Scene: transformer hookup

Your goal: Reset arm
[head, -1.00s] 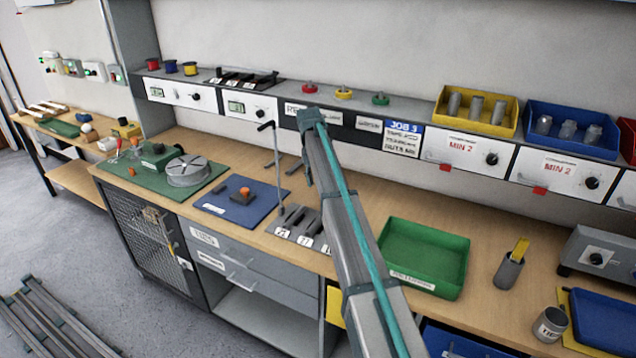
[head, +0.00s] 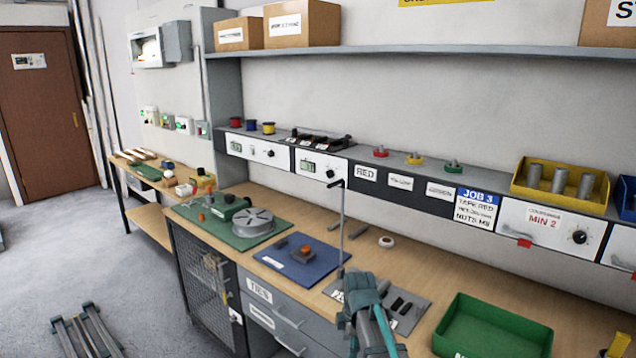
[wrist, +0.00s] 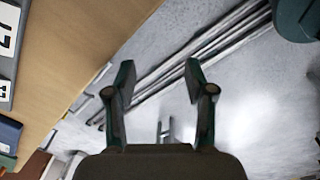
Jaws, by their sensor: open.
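My gripper (wrist: 159,75) is open and empty in the wrist view, its two dark fingers spread apart. It points toward the grey floor (wrist: 235,110), in front of the bench edge. Nothing is between the fingers. In the head view my arm (head: 372,315) shows low in the centre, in front of the bench, and hides part of a grey tool mat (head: 412,312).
The wooden bench (head: 415,268) holds a green tray (head: 495,325), a blue mat (head: 297,260) and a green mat (head: 205,222) with a round grey fixture (head: 254,222). A thin upright post (head: 341,225) stands near my arm. Metal rails (head: 88,333) lie on the floor.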

